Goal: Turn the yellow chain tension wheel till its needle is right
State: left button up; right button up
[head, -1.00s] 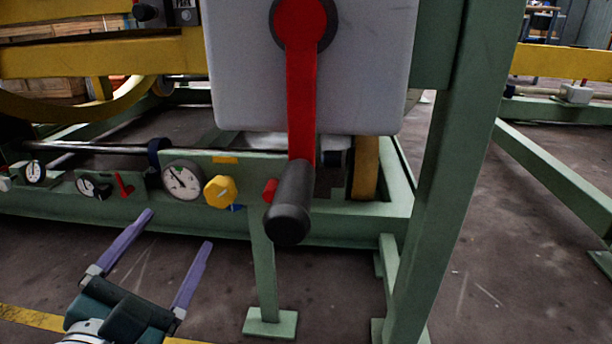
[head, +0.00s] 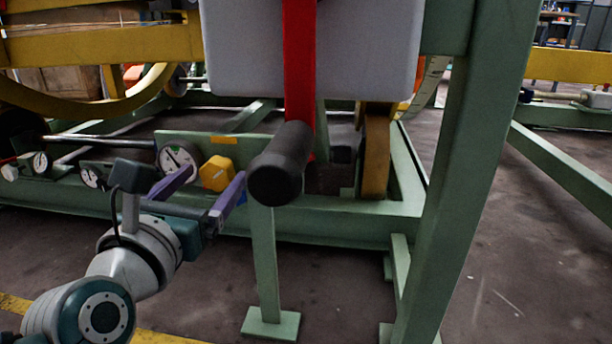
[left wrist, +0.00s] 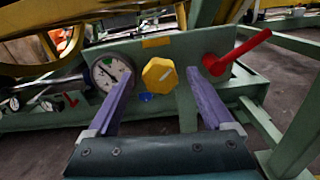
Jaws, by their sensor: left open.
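The yellow chain tension wheel (head: 217,173) is a faceted knob on the green panel of the machine frame. It also shows in the left wrist view (left wrist: 160,77), ahead of my fingers, with a pale mark on its face. A round white gauge (head: 178,161) with a dark needle is just left of the wheel; it shows in the left wrist view (left wrist: 110,72) with a green patch near the top of its dial. My left gripper (head: 207,188) is open with purple fingers, one on each side of the wheel's line. Contact with the wheel cannot be told. My right gripper is out of view.
A large red crank with a black handle (head: 281,163) hangs in front of the panel, right of my left gripper. A red lever (left wrist: 237,52) sits right of the wheel. A green post (head: 478,170) stands at right. Smaller gauges (head: 41,162) are at left.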

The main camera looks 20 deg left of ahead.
pick_arm(q)
grip_shut()
dwell(0.8)
jog(key=shift+r+m, duration=0.1)
jog(key=shift+m, duration=0.2)
